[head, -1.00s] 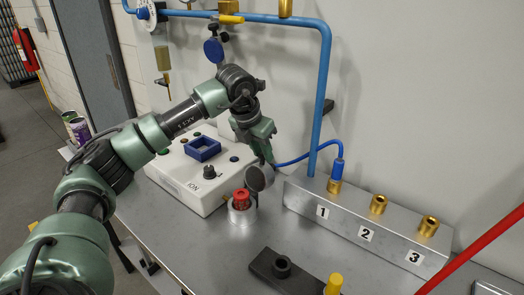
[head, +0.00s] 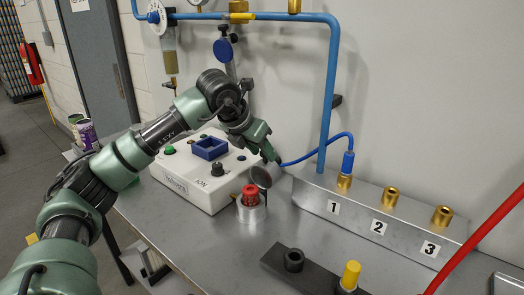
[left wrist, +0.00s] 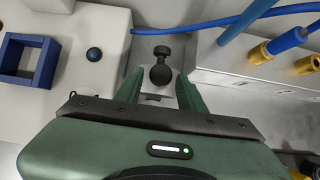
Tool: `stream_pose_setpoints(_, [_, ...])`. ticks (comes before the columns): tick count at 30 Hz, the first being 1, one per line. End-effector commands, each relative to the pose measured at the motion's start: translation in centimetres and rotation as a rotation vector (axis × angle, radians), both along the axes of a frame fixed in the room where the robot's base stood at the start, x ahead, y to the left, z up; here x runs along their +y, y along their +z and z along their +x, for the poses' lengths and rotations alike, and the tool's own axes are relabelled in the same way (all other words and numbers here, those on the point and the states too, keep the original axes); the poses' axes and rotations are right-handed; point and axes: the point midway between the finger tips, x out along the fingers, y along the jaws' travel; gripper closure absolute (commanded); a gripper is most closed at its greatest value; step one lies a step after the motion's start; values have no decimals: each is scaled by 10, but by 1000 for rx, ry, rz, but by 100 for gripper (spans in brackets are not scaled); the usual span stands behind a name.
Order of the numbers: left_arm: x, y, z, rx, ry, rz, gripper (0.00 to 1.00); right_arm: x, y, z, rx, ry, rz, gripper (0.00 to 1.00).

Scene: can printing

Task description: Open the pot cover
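The pot (head: 251,212) is a short silver cylinder on the metal table with a red piece (head: 250,191) inside. Its round grey cover (head: 264,177) stands tilted up at the pot's back right edge, so the pot's top is uncovered. My left gripper (head: 272,155) is just behind and above the cover, close to it; I cannot tell whether they touch. In the left wrist view the fingers of my left gripper (left wrist: 160,82) are spread apart, with a dark knobbed piece (left wrist: 161,72) seen between them. My right gripper is not in view.
A white control box (head: 196,185) with a blue square frame (head: 209,148) stands left of the pot. A metal block (head: 400,226) with brass fittings and a blue hose is at right. A dark plate (head: 277,262) lies in front. A red hose (head: 475,238) crosses at right.

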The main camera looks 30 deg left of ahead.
Motion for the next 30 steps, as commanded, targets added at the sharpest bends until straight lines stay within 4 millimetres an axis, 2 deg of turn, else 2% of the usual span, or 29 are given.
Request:
stream_pose_setpoints(11, [0, 3, -1, -4, -1, -1, 53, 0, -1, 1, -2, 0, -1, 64])
stream_pose_setpoints(24, [4, 56, -39, -5, 2, -2, 53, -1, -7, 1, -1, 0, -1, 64])
stream_pose_setpoints(30, [4, 64, -45, -2, 1, -1, 53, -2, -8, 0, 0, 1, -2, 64])
